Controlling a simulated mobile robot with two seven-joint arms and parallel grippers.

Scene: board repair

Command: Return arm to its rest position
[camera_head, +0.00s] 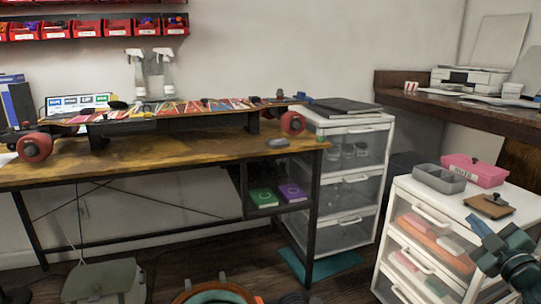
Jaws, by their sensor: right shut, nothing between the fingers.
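My right gripper (497,243), dark teal, is at the lower right edge, in front of the white drawer unit (436,207). It is shut with nothing between its fingers. Part of it is cut off by the frame edge. My left gripper is not in view. A skateboard (182,106) with a colourful deck and red wheels lies on the wooden workbench (150,166), far to the left of my right gripper.
On the white drawer unit are a grey divided tray (439,180), a pink box (475,169) and a brown clipboard-like piece (489,206), close to my right gripper. Another drawer unit (345,175) stands behind. A greenish-grey bag (104,282) is on the floor.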

